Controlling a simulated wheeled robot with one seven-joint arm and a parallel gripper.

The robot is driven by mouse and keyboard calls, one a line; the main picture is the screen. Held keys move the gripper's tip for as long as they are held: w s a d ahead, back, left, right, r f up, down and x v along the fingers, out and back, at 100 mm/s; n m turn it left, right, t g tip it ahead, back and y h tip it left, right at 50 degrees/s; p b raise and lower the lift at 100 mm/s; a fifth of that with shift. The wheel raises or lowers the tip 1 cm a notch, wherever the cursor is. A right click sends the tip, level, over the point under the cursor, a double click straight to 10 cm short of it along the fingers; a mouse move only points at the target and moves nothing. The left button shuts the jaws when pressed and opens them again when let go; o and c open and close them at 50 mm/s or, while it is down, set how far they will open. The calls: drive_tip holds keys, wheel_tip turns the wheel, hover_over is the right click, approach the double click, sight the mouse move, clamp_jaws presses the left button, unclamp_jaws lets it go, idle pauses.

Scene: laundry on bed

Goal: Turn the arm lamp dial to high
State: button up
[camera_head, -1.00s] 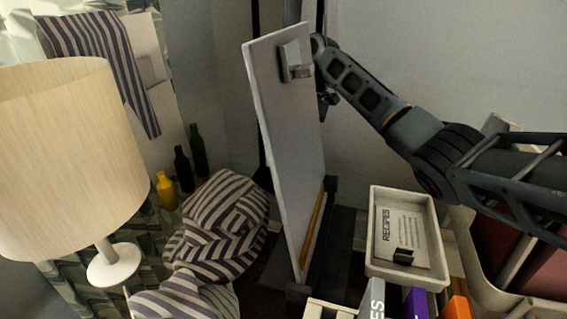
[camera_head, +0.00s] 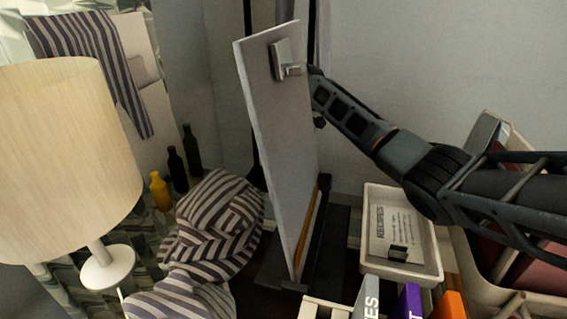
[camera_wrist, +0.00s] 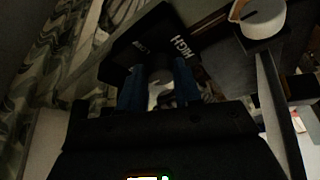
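In the wrist view, a black dial plate (camera_wrist: 150,42) carries white lettering that reads HIGH, with a second, smaller and unclear word beside it. A dark knob-like part (camera_wrist: 160,74) shows below the lettering. My gripper (camera_wrist: 158,80) has its two blue-tinted fingers apart, one on each side of this part. The view is dark, and I cannot tell whether the fingers touch it. In the head view, my arm reaches behind an upright pale board, which hides my gripper and the dial.
The pale board (camera_head: 275,130) stands left of my arm. A white tray (camera_head: 370,235) and several books stand below the arm. A shaded table lamp (camera_head: 65,155), striped cloth (camera_head: 215,215) and bottles (camera_head: 160,190) are at left. The wrist view shows a round white object (camera_wrist: 263,18).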

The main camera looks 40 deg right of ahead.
drive_tip(key=c, duration=0.4)
drive_tip(key=shift+r+m+p, duration=0.15)
drive_tip(key=shift+m+p, duration=0.25)
drive_tip(key=shift+p, duration=0.2)
drive_tip(key=shift+s+r+m+t+p, duration=0.1)
drive_tip(key=shift+m+t+p, duration=0.3)
drive_tip(key=shift+m+p, duration=0.3)
drive_tip(key=m+t+p, duration=0.1)
drive_tip(key=m+p, duration=0.1)
drive_tip(key=shift+s+p, duration=0.1)
drive_tip(key=shift+p, duration=0.25)
drive_tip(key=m+p, duration=0.2)
drive_tip(key=m+t+p, duration=0.1)
drive_tip(key=m+p, duration=0.1)
drive_tip(key=shift+s+a+m+t+h, duration=0.1)
drive_tip(key=shift+m+t+h, duration=0.2)
drive_tip(key=shift+m+h, duration=0.1)
drive_tip(key=shift+f, duration=0.2)
drive_tip(key=o, duration=0.8)
drive_tip(key=shift+c, duration=0.2)
